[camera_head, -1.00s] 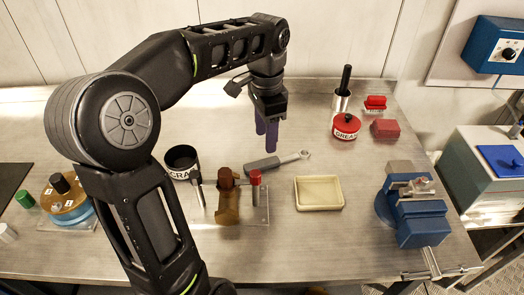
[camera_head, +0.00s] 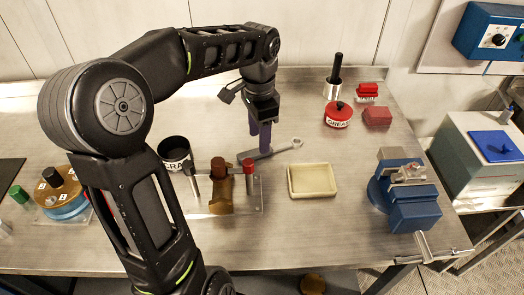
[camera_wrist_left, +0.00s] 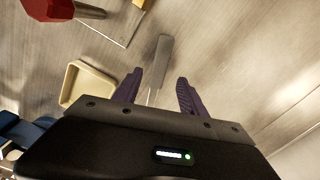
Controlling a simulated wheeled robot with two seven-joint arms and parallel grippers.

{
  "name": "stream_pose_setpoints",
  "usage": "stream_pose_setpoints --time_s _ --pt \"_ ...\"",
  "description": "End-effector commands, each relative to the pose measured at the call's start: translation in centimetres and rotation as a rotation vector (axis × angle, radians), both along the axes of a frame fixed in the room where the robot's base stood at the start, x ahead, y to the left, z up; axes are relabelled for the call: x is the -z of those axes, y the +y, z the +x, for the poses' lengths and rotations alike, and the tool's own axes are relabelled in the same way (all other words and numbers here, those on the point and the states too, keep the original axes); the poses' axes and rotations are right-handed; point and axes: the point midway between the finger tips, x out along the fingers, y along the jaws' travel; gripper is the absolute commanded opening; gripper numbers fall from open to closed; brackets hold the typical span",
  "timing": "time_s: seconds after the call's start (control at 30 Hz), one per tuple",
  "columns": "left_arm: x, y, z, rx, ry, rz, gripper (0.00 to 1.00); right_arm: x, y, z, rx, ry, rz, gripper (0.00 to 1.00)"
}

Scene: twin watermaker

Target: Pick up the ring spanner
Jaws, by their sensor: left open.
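The ring spanner (camera_head: 283,147) lies on the bench, its grey handle to the left and its ring end to the right. My left gripper (camera_head: 259,143) points down at it with purple fingers, which overlap part of the spanner in the head view. In the left wrist view the spanner's grey handle (camera_wrist_left: 162,58) runs up from between the spread fingertips (camera_wrist_left: 159,79), and its thin shank passes between the fingers. The ring end is hidden there. The left gripper is open and empty; I cannot tell whether a finger touches the spanner. My right gripper is not in view.
A cream tray (camera_head: 312,193) is right of the spanner. A clear stand with a brown block (camera_head: 221,195) and red-topped post is in front. A black-and-white cup (camera_head: 175,153) is left. A red grease tin (camera_head: 339,114) and blue vice (camera_head: 408,203) are right. Bench behind the gripper is clear.

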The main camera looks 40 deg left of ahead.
Motion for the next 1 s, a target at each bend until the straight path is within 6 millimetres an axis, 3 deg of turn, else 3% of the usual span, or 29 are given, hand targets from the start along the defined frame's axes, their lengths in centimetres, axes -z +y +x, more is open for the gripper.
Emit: stream_pose_setpoints --time_s 0.2,0.3,0.9,1.0 --pt "3.2 -0.2 -0.1 0.0 0.004 -0.001 0.49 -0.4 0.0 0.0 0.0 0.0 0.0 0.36" --pt "3.9 -0.2 -0.1 0.0 0.001 0.0 0.49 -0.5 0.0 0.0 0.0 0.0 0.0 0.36" --pt "4.0 -0.2 -0.1 0.0 0.001 0.0 0.49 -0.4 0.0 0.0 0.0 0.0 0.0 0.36" --pt "4.0 -0.2 -0.1 0.0 0.001 0.0 0.41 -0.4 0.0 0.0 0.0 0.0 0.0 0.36"
